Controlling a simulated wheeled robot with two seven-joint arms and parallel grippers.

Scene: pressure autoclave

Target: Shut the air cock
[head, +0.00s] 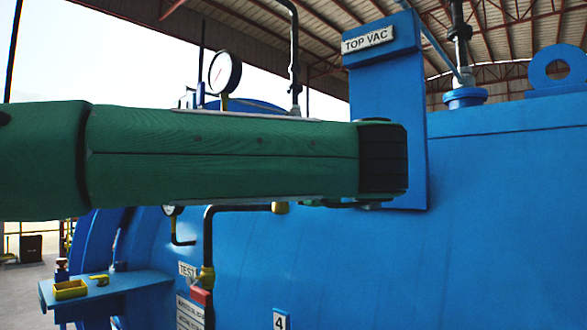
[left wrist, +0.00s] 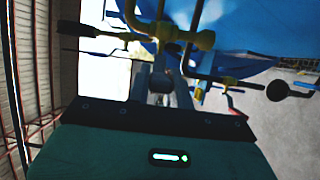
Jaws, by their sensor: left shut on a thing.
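My left arm, in green, crosses the head view from the left in front of the blue vessel (head: 480,220) and ends in a dark section; its fingertips cannot be made out there. In the left wrist view my left gripper (left wrist: 166,85) has its grey fingers closed just below a brass-yellow valve fitting (left wrist: 168,36), which I take to be the air cock. A dark lever or pipe end (left wrist: 78,28) reaches left from this fitting. The gripped part is mostly hidden between the fingers. My right gripper is in neither view.
In the head view a TOP VAC plate (head: 368,40) and a dial gauge (head: 224,73) stand above my arm. Below it are black pipework, a brass valve with a red handle (head: 201,296) by a TEST label, and a small blue shelf (head: 130,282) with a yellow tray (head: 70,290).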

